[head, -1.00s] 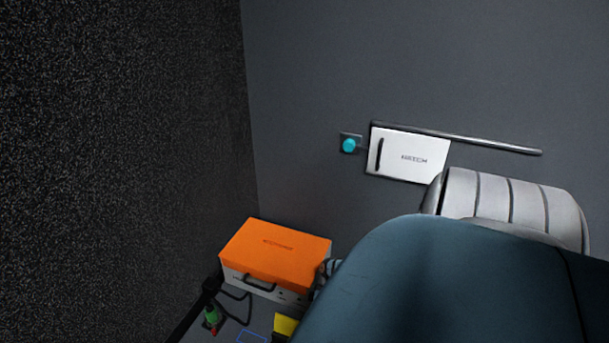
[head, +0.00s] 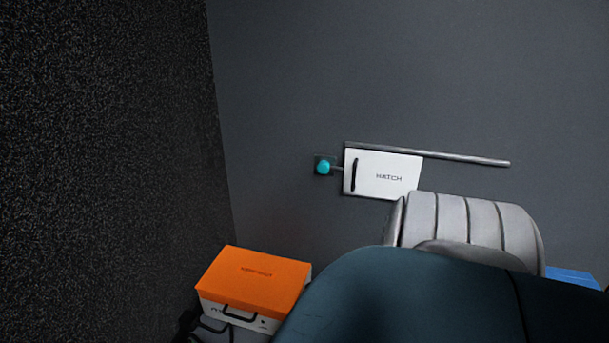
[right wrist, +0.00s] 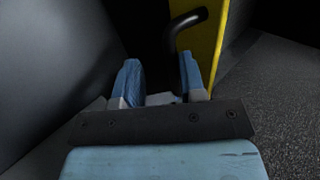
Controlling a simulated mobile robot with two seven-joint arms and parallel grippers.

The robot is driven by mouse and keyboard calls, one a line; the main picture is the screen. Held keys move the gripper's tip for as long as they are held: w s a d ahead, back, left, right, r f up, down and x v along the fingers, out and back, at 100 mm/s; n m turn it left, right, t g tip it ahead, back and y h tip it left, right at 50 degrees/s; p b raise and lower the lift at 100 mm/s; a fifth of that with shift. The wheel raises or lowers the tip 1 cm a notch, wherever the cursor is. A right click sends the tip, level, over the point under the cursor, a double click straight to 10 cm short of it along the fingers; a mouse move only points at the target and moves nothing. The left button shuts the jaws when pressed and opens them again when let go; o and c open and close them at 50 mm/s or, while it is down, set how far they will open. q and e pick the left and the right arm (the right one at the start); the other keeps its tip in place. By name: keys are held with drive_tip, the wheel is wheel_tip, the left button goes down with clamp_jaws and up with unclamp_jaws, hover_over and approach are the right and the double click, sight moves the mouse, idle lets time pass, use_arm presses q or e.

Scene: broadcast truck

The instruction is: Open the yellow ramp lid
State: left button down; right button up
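In the right wrist view a yellow panel (right wrist: 208,45), which I take to be the ramp lid, stands on edge at the upper right. A curved black handle (right wrist: 184,24) sticks out from it. My right gripper (right wrist: 162,78) is open, its two blue fingers apart with nothing clearly between them. The handle lies just beyond the fingertips, nearer the right finger; I cannot tell if they touch. The yellow panel does not show in the head view now. My left gripper is in neither current view.
In the head view an orange-lidded case (head: 253,280) stands in the lower left corner. A white hatch (head: 386,175) with a black handle is on the grey wall, beside a teal knob (head: 323,167) and under a rail (head: 430,154). A blue thing (head: 574,277) shows at right.

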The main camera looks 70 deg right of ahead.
use_arm(q)
drive_tip(key=shift+r, duration=0.15)
